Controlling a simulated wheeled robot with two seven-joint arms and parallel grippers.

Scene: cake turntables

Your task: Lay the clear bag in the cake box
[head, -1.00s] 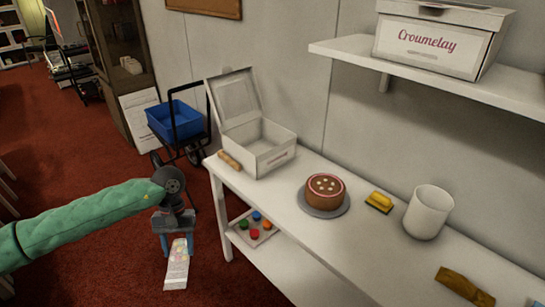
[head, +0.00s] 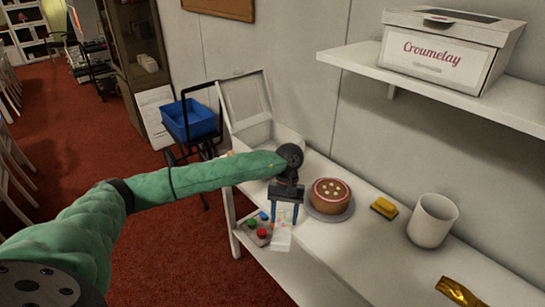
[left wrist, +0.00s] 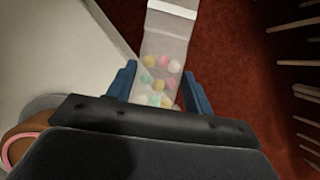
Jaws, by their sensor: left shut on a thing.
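The clear bag (head: 281,238) of pastel balls hangs from my left gripper (head: 284,215), which is shut on it. In the left wrist view the bag (left wrist: 167,45) runs up between the blue fingers, with a white end at the top. The gripper is at the front edge of the white table, left of the cake. The open cake box (head: 288,142) stands at the table's back left with its lid (head: 246,100) raised. My forearm hides the box's front and lower part. My right gripper is not in view.
A chocolate cake (head: 330,193) sits on a turntable (head: 330,213). A tray with coloured discs (head: 252,232) is on the lower shelf. A closed box (head: 440,52) stands on the wall shelf.

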